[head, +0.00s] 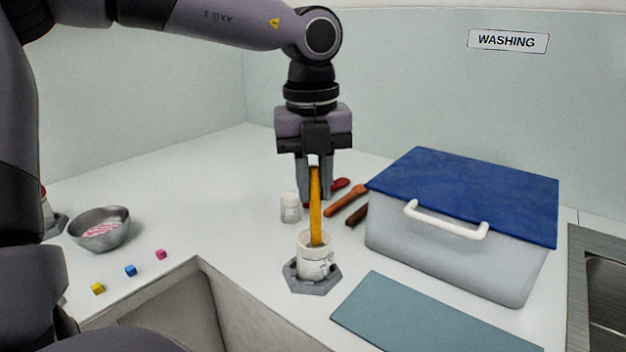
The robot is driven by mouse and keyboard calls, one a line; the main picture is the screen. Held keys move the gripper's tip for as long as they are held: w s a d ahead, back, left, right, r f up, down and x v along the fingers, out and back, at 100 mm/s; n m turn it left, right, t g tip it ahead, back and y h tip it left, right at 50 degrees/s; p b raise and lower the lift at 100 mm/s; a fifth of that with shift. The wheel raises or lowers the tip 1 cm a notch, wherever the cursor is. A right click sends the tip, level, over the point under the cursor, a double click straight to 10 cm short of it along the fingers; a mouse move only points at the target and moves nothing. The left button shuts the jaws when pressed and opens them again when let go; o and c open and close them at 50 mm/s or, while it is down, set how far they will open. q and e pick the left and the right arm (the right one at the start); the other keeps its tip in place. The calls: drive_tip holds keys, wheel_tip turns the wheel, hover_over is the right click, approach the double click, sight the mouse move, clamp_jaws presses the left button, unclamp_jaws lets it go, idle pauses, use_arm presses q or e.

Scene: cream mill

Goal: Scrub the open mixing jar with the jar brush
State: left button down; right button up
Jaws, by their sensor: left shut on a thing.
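The open mixing jar (314,266) is a short white jar standing upright on a dark hexagonal base (311,284) near the counter's inner front edge. My left gripper (314,192) points down above the jar and is shut on the yellow-orange handle of the jar brush (315,215). The brush stands nearly upright, and its lower end goes into the jar's mouth. The brush head is hidden inside the jar. My right gripper is not in view.
A grey bin with a blue lid (470,190) and white handle stands right. A blue-grey mat (420,318) lies before it. A small white jar (290,207) and utensils (347,199) lie behind. A metal bowl (100,230) and small cubes (130,270) are left. A sink is far right.

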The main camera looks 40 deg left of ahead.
sight(315, 165)
use_arm(q)
drive_tip(key=shift+r+p, duration=0.55)
drive_tip(key=shift+r, duration=0.3)
drive_tip(key=shift+r+p, duration=0.85)
drive_tip(key=shift+r, duration=0.35)
drive_tip(key=shift+r+p, duration=0.45)
drive_tip(key=shift+r, duration=0.1)
drive_tip(key=shift+r+p, duration=0.45)
drive_tip(key=shift+r, duration=0.15)
drive_tip(key=shift+r+p, duration=0.65)
drive_tip(key=shift+r, duration=0.25)
drive_tip(key=shift+r+p, duration=0.9)
drive_tip(key=shift+r, duration=0.3)
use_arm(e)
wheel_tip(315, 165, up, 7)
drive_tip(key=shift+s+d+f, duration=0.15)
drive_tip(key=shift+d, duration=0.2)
use_arm(q)
drive_tip(key=shift+f, duration=0.1)
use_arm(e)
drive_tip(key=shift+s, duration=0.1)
